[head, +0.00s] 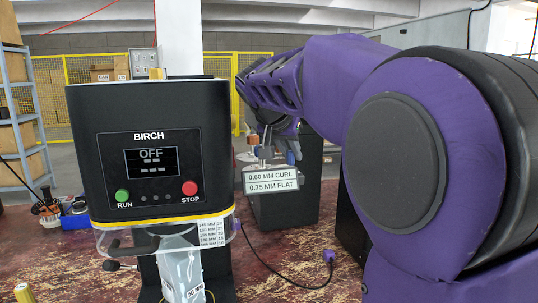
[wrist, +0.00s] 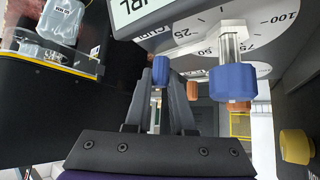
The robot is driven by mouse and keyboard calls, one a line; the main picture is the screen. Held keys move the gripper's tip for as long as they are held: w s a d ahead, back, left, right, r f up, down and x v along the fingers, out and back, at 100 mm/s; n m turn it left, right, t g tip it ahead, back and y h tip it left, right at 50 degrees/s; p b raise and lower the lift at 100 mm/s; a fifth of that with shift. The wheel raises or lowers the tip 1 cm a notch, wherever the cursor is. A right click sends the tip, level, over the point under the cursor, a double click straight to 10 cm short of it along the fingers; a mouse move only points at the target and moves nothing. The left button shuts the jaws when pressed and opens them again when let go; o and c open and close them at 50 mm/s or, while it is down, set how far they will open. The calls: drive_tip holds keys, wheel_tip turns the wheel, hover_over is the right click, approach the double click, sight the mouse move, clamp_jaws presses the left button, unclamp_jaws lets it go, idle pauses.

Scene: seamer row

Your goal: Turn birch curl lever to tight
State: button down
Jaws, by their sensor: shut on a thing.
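The black seamer marked BIRCH (head: 150,110) stands left of centre in the head view, its screen reading OFF. In the wrist view a small blue knob (wrist: 160,70) sits between the fingertips of my gripper (wrist: 161,78), which is shut on it. A larger blue knob (wrist: 232,85) on a metal stem is to the right, apart from the fingers. Behind them is a pale dial (wrist: 262,22) showing 25, 75 and 100. In the head view my gripper is largely hidden behind my purple arm and the fittings. I cannot read which lever the held knob belongs to.
A sign (head: 271,180) reading 0.60 MM CURL, 0.75 MM FLAT hangs right of the seamer. Copper knobs (wrist: 193,90) lie behind the fingers, and a yellow knob (wrist: 297,147) is at right. A purple-ended cable (head: 328,256) lies on the bench.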

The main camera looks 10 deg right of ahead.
idle(0.4)
drive_tip(key=c, duration=0.8)
unclamp_jaws()
drive_tip(key=shift+o, duration=0.2)
drive_tip(key=shift+s+r, duration=0.1)
drive_tip(key=shift+r, duration=0.05)
